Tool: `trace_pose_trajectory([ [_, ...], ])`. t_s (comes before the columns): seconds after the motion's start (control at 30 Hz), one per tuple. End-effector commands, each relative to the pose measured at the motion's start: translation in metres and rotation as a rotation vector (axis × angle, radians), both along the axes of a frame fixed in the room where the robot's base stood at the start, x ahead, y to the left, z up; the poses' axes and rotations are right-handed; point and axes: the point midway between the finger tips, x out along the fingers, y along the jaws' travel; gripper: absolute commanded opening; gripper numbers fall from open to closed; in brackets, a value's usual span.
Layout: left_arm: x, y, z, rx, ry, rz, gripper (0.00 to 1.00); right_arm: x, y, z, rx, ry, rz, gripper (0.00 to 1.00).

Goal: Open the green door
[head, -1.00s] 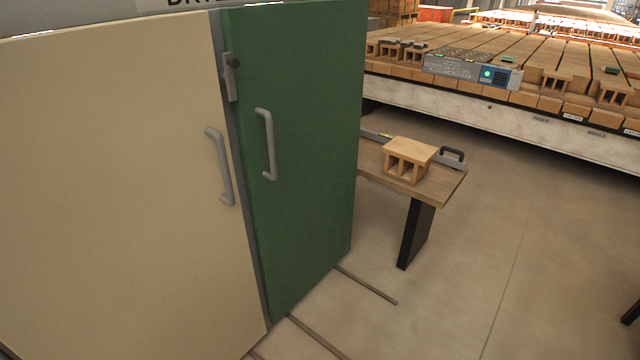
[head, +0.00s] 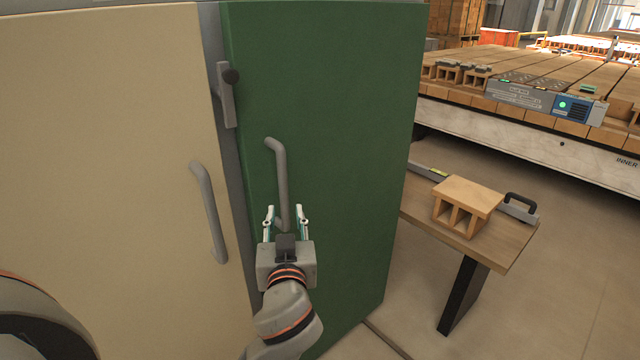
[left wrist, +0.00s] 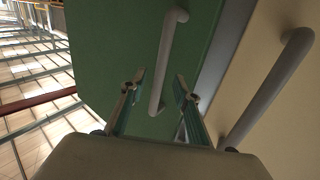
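My left gripper (head: 286,212) is open at the lower end of the green door's handle, with a finger on each side in the picture. In the left wrist view, the green door's handle (left wrist: 164,70) lies between the open fingertips (left wrist: 158,82). I cannot tell whether they touch it. My right gripper is not in view.
The cream door has its own grey handle (head: 208,212), close to the left of my gripper. A small table (head: 500,250) with a hollow brick (head: 466,204) stands right of the green door. Clear floor lies at the lower right.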

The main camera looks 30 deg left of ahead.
Motion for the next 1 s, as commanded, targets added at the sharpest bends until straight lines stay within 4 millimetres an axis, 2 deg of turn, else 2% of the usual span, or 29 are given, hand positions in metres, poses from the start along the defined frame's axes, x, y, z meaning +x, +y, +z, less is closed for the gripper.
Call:
trace_pose_trajectory([
  [0.17, 0.002, 0.009, 0.012, -0.009, -0.034, 0.031, 0.31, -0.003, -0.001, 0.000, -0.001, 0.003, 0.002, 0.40],
  [0.63, 0.055, 0.043, 0.012, -0.008, -0.032, 0.027, 0.31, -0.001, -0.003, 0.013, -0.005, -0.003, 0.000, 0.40],
  [1.0, 0.062, 0.048, 0.010, -0.010, -0.030, 0.028, 0.31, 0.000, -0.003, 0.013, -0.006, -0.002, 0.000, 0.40],
])
